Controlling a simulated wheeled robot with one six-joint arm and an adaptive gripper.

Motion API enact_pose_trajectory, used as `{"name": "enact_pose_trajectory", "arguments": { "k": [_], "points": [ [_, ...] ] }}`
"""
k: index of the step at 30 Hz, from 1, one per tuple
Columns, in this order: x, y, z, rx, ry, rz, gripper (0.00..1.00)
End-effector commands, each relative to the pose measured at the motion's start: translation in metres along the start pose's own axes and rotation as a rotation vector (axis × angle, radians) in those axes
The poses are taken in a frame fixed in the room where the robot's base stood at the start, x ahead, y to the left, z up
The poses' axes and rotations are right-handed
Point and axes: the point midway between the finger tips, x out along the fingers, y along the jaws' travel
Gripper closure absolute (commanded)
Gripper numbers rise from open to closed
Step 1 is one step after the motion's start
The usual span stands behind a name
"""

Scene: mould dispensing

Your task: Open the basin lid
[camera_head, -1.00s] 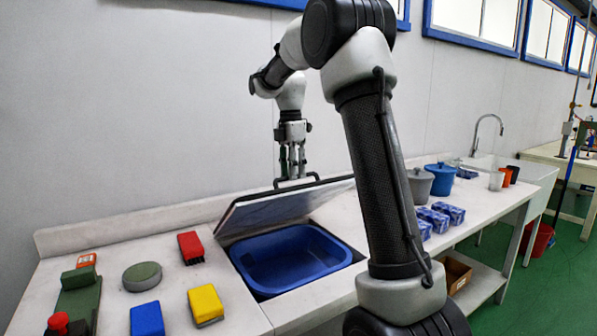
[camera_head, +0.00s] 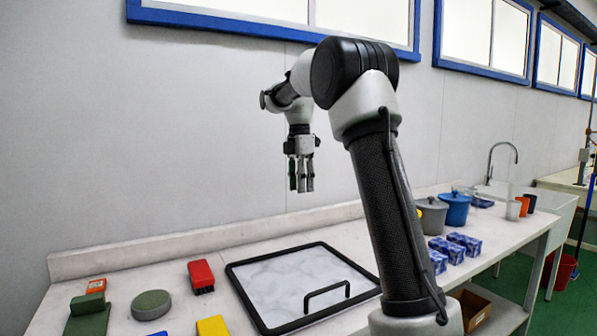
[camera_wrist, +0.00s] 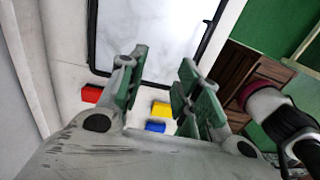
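The basin lid (camera_head: 285,275), a pale marbled panel with a black frame, lies flat in the worktop. Its black bar handle (camera_head: 328,290) stands up near the front right side. The blue basin under it is hidden. My gripper (camera_head: 302,188) hangs above the back part of the lid, clear of it and away from the handle. In the wrist view the lid (camera_wrist: 150,40) shows beyond the fingertips. The green-padded fingers (camera_wrist: 160,85) are spread apart with nothing between them.
A red block (camera_head: 201,275), a round grey-green piece (camera_head: 151,304) and a yellow block (camera_head: 212,326) lie left of the lid. Blue-and-white packs (camera_head: 452,246), a grey pot (camera_head: 432,218) and a blue pot (camera_head: 456,208) stand to the right.

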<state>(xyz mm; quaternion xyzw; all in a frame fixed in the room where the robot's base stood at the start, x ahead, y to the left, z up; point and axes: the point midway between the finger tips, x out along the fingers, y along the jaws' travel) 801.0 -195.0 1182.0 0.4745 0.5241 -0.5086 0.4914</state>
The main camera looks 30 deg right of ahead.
Motion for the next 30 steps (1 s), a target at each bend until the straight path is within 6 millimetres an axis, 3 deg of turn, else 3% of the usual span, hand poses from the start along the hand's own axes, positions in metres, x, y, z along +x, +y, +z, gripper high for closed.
{"name": "enact_pose_trajectory", "arguments": {
  "k": [15,30],
  "points": [
    [-0.034,0.015,0.0,0.0,0.0,0.001,0.67],
    [-0.036,0.016,0.0,0.0,0.0,0.0,0.67]
  ]
}}
